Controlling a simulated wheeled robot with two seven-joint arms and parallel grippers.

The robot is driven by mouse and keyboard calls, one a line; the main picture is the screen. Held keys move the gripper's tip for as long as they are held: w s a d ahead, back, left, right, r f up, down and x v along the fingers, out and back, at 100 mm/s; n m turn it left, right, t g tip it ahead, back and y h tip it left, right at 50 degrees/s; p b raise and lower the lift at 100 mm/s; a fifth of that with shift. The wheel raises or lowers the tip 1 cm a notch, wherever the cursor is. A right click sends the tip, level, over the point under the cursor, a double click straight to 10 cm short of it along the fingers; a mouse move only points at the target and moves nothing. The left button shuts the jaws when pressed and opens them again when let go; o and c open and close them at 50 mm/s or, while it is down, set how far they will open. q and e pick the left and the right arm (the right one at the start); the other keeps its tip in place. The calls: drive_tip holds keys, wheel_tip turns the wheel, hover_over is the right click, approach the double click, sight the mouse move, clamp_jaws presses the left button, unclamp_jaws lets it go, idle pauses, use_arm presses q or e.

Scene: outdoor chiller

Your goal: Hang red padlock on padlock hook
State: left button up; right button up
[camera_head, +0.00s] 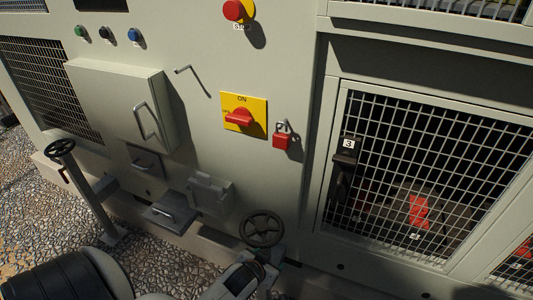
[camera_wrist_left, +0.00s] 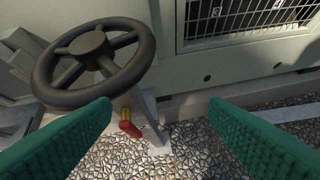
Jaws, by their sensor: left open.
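The red padlock (camera_head: 282,142) is on the grey panel, just right of the yellow switch plate. Its shackle is up, at a small metal fitting; I cannot tell exactly how the two engage. A thin bent metal hook (camera_head: 184,69) sticks out of the panel up and left of the switch, with nothing seen on it. My left gripper (camera_head: 268,262) is low, beside the dark handwheel and well below the padlock. In the left wrist view its green fingers (camera_wrist_left: 160,130) are wide apart with nothing between them. My right gripper is not in view.
The handwheel (camera_head: 262,228) stands close to my left gripper; it also fills the upper left of the left wrist view (camera_wrist_left: 95,62). The yellow plate with a red rotary switch (camera_head: 239,117), a handled box (camera_head: 120,100) and a mesh door (camera_head: 430,170) surround the padlock.

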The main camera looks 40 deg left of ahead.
use_arm(q)
drive_tip(key=w+a+r+n+t+y+p, duration=0.1)
drive_tip(key=w+a+r+t, duration=0.1)
drive_tip(key=r, duration=0.8)
drive_tip(key=w+a+r+n+t+y+p, duration=0.1)
drive_tip(key=w+a+r+t, duration=0.1)
drive_tip(key=r, duration=0.8)
drive_tip(key=t, duration=0.4)
approach(280, 138)
drive_tip(key=p+x, duration=0.1)
drive_tip(key=x, duration=1)
drive_tip(key=shift+w+p, duration=0.15)
drive_tip(key=shift+p, duration=0.15)
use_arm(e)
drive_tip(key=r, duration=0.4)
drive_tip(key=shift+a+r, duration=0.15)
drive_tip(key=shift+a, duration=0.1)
use_arm(q)
drive_tip(key=shift+c, duration=0.2)
clamp_jaws()
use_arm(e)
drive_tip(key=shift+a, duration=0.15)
